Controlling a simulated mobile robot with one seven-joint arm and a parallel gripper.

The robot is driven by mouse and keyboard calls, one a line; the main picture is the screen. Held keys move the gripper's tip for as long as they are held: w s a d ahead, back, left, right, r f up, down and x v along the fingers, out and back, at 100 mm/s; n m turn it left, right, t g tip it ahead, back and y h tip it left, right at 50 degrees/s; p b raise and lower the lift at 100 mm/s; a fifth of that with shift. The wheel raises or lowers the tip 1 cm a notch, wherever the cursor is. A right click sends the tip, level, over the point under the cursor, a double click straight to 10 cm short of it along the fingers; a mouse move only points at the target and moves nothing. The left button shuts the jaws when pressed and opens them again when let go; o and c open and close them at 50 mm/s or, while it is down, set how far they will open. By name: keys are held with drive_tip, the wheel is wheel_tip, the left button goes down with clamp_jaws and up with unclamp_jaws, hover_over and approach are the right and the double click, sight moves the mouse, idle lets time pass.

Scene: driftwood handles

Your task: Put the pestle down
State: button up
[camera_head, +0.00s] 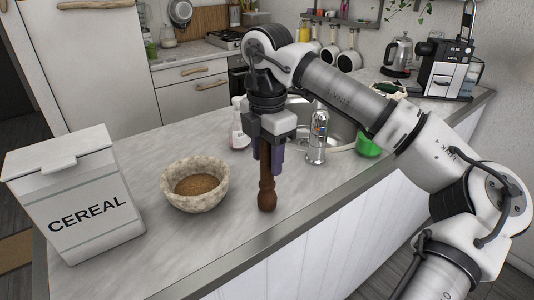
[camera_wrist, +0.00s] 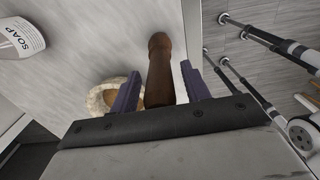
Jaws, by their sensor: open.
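The pestle (camera_head: 267,190) is dark brown wood with a rounded lower end. In the head view it stands upright on the counter, to the right of the stone mortar. My gripper (camera_head: 265,160) points down over the pestle's upper part, with a finger on either side. In the wrist view the pestle (camera_wrist: 159,75) lies between the two purple fingers of my gripper (camera_wrist: 158,88). The fingers are open, with a gap showing at the right finger. The pestle's top is hidden by my gripper.
A speckled stone mortar (camera_head: 195,186) with brown contents stands left of the pestle. A white cereal box (camera_head: 75,195) is at the far left. A soap bottle (camera_head: 239,125), the sink's faucet (camera_head: 317,135) and a green item (camera_head: 369,145) are behind. The counter's front edge is close.

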wheel_tip(320, 180, up, 12)
drive_tip(key=shift+r+b, duration=0.1)
drive_tip(key=shift+b, duration=0.45)
idle(1.3)
